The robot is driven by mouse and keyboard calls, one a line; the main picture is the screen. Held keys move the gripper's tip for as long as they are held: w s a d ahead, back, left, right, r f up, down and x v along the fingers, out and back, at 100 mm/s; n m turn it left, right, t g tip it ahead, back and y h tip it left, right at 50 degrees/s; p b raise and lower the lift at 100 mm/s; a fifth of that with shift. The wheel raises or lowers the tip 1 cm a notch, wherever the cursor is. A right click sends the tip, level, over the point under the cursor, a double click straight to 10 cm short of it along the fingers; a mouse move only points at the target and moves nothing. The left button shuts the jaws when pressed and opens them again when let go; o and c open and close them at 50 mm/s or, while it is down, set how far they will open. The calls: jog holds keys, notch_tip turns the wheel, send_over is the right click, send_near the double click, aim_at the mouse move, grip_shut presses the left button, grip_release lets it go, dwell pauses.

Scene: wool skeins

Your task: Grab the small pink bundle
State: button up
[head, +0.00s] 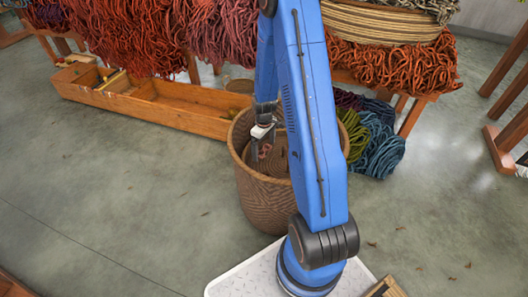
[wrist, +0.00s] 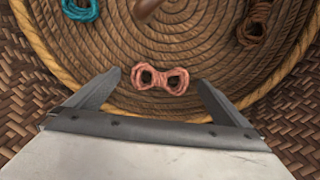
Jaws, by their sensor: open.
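The small pink bundle (wrist: 160,78) is a figure-eight twist of pink wool. It lies on the coiled bottom of a woven basket (head: 265,200) and shows in the middle of the wrist view. My gripper (wrist: 148,90) is open, its two fingers spread to either side and pointing down into the basket, with the bundle between and just beyond the tips. The fingers do not appear to touch it.
In the wrist view a teal bundle (wrist: 80,9) lies at the upper left and a brown bundle (wrist: 254,22) at the upper right. The basket wall (wrist: 30,95) rises close around my gripper. A long wooden trough (head: 160,108) and hanging wool (head: 125,35) stand behind.

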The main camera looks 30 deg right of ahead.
jog(key=shift+f, duration=0.35)
jog(key=c, duration=1.1)
jog(key=shift+r, duration=0.1)
